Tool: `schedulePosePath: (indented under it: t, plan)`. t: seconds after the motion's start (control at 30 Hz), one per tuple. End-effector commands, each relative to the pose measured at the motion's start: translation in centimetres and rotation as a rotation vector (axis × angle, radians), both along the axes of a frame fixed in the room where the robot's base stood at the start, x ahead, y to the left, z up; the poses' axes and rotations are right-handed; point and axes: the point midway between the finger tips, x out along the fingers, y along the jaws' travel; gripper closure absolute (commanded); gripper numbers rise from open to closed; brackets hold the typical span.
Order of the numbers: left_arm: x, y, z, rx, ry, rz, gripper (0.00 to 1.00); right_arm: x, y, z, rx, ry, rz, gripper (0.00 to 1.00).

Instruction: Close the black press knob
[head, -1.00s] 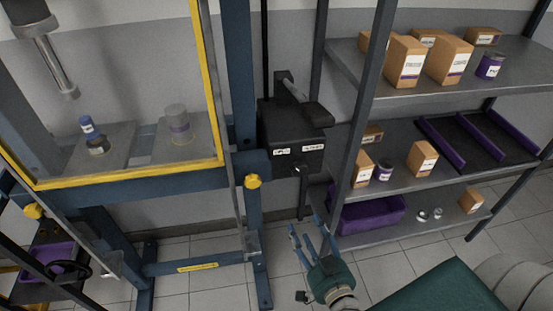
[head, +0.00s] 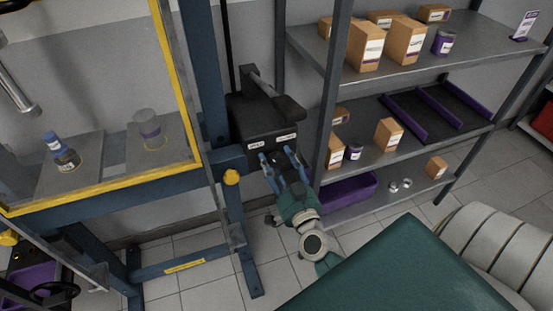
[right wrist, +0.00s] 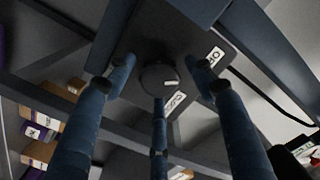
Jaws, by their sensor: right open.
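The black press knob (right wrist: 155,76) is a round dark dial with a white mark, in the middle of the right wrist view. It sits on the underside or face of a black box (head: 258,118) with two white labels, mounted beside the blue press frame (head: 202,75). In the head view my gripper hides the knob. My right gripper (head: 278,155) is open, its blue fingers pointing up at the box. In the right wrist view its fingers (right wrist: 168,88) are spread around the knob; I cannot tell whether they touch it. My left gripper is not in view.
A green surface (head: 400,265) fills the lower right.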

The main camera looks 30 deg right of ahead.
Motion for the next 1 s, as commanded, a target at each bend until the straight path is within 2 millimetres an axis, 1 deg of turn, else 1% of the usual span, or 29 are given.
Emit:
schedulePosePath:
  t: [0.1,0.33,0.37,0.4,0.57,0.8,1.0]
  plan:
    - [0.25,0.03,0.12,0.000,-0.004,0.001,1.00,0.46,-0.12,0.02,0.000,0.000,0.000,0.46]
    - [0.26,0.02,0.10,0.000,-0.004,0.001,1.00,0.50,-0.12,-0.02,0.000,0.000,0.000,0.46]
    - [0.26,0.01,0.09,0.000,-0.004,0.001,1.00,0.49,-0.11,-0.02,0.000,0.000,0.000,0.50]
    - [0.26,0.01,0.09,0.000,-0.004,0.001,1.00,0.49,-0.11,-0.02,0.000,0.000,0.000,0.58]
    - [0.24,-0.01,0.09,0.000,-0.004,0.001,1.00,0.48,-0.10,0.00,0.000,0.000,0.000,0.90]
    - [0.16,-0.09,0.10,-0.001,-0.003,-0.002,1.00,0.48,-0.12,0.05,0.010,-0.003,0.000,0.91]
    - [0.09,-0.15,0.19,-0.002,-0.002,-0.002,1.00,0.49,-0.13,0.09,0.074,-0.020,0.000,0.91]
